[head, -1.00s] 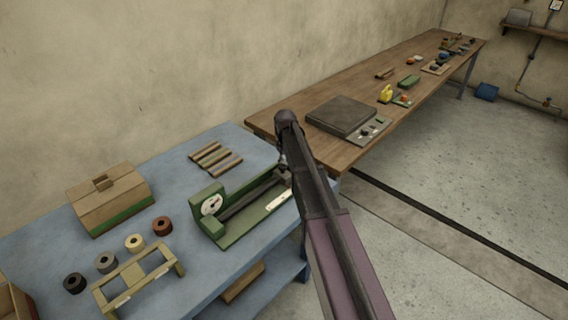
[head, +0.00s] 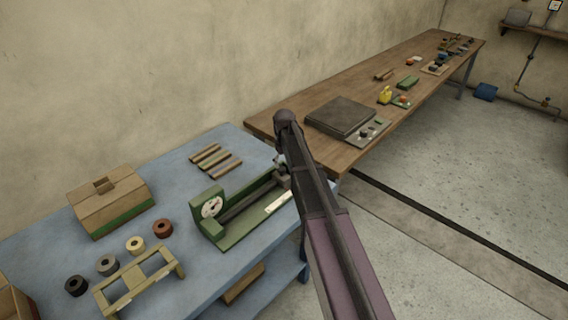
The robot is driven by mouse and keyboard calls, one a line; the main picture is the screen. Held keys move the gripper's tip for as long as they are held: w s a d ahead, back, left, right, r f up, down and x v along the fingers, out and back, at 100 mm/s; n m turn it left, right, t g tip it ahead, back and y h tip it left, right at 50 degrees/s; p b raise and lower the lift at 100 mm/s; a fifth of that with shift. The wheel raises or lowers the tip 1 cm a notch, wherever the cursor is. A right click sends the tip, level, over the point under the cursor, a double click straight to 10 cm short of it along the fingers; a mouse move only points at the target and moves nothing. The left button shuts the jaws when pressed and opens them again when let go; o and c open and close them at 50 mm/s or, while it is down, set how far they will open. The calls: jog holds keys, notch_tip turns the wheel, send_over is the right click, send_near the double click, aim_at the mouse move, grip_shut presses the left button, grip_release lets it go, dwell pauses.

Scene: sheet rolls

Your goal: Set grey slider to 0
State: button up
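A green machine (head: 232,236) with a round white dial (head: 211,207) stands on the blue table. A dark rail (head: 247,196) runs along it and a pale scale strip (head: 279,202) lies at its front right. A small dark grey block (head: 284,181) sits at the rail's right end; it may be the grey slider, but I cannot tell for sure. My gripper (head: 281,160) is close to that block, mostly hidden behind my arm. I cannot see its fingers clearly, nor whether they touch the block. The scale's marks are too small to read.
A cardboard box (head: 110,198), several rolls (head: 135,245), a wooden stand (head: 140,282) and several bars (head: 215,160) are on the blue table (head: 178,165). A wooden bench (head: 330,90) behind holds a dark plate (head: 340,116) beside a small grey panel (head: 369,133).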

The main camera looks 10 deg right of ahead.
aim_at(280, 169)
notch_tip(280, 169, up, 15)
jog(key=p, duration=1.4)
jog(key=shift+f, duration=0.15)
dwell(0.9)
dwell(0.6)
jog(key=n, duration=0.4)
jog(key=a+f+n+b, duration=0.1)
jog(key=n, duration=0.3)
jog(key=s+f+n+b, duration=0.1)
jog(key=n, duration=0.3)
jog(key=shift+a+f, duration=0.1)
jog(key=shift+a, duration=0.3)
jog(key=shift+f, duration=0.15)
notch_tip(280, 169, down, 13)
jog(key=b, duration=1.3)
jog(key=shift+f+b, duration=0.2)
jog(key=shift+b, duration=0.15)
